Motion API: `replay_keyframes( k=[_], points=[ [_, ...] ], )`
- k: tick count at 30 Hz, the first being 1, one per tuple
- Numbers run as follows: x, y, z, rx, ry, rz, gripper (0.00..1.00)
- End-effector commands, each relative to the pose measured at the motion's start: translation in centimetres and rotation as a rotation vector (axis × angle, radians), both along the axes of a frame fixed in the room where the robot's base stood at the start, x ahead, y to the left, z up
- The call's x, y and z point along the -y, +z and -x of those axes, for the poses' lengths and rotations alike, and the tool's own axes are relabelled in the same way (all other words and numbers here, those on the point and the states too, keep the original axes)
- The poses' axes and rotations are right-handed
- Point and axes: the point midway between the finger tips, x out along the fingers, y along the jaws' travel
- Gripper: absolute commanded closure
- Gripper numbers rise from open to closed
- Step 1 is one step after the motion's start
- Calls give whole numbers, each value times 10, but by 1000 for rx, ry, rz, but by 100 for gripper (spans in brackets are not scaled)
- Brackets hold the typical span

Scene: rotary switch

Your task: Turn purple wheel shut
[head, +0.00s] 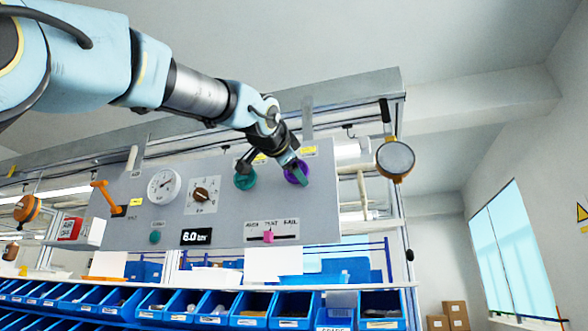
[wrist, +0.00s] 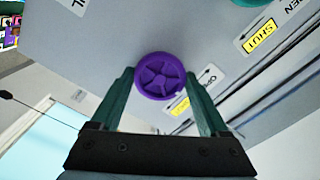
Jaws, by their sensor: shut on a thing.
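The purple wheel (head: 297,172) is a small spoked handwheel at the right end of the grey panel in the head view. In the wrist view the purple wheel (wrist: 160,76) sits between the two green fingers of my gripper (wrist: 162,85). My gripper (head: 296,170) is shut on the wheel, with a finger at either side of its rim. In the head view my finger covers part of the wheel. An OPEN label and a yellow SHUT label (wrist: 181,105) are on the panel beside the wheel.
A green wheel (head: 245,178) is just left of the purple one. The panel (head: 130,215) also carries a gauge (head: 163,187), a dial (head: 201,195), an orange lever (head: 104,193) and a pink slider (head: 268,236). Blue bins (head: 295,308) stand below.

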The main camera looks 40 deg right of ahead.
Motion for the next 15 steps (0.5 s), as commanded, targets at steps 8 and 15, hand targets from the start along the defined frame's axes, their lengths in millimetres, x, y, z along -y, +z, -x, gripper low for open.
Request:
replay_keyframes(
  k=[8, 15],
  points=[
    [0, -1, 0, -1, 1, -3, 0],
    [-3, -1, 2, 1, 1, -1, 0]
  ],
)
